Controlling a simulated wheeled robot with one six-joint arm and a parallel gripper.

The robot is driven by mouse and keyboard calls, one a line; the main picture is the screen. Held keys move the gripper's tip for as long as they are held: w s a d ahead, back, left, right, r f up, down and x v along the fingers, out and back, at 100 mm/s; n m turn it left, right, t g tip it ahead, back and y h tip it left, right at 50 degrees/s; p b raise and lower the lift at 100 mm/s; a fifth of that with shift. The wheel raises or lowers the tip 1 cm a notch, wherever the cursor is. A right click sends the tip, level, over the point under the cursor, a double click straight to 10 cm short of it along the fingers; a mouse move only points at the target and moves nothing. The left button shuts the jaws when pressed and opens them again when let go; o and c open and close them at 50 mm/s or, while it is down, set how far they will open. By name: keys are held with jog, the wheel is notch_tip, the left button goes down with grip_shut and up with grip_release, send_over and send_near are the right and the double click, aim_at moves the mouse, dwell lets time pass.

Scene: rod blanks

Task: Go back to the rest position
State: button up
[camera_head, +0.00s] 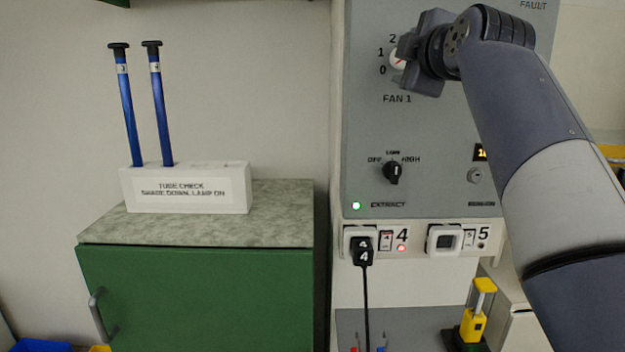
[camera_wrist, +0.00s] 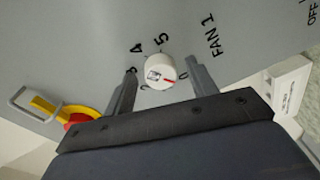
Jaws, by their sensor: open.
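My gripper (camera_wrist: 160,92) is open in front of the grey control panel (camera_head: 430,120). In the wrist view its two fingers stand on either side of a white rotary knob (camera_wrist: 160,71) with a red mark, labelled FAN 1. I cannot tell whether the fingers touch the knob. In the head view my gripper (camera_head: 408,62) covers part of this knob (camera_head: 397,58); the numbers 0, 1 and 2 show to its left. My arm reaches in from the right side.
Below sit a black OFF/LOW/HIGH knob (camera_head: 392,172), a socket with plug 4 (camera_head: 362,250) and socket 5 (camera_head: 445,241). A white rack (camera_head: 185,188) with two blue tubes stands on a green cabinet (camera_head: 200,295) at left. A red-yellow switch (camera_wrist: 70,115) is beside one finger.

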jog(key=shift+s, duration=0.1)
jog(key=s+d, duration=0.1)
jog(key=s, duration=0.9)
jog(key=w+a+m+t+h+p, duration=0.1)
jog(key=w+m+p, duration=0.5)
jog(key=m, duration=1.4)
jog(key=w, duration=0.4)
jog(key=shift+a+f+t, duration=0.15)
jog(key=shift+a+t, duration=0.05)
jog(key=shift+t, duration=0.1)
jog(key=shift+w+f, duration=0.1)
jog(key=shift+f, duration=0.05)
dwell(0.5)
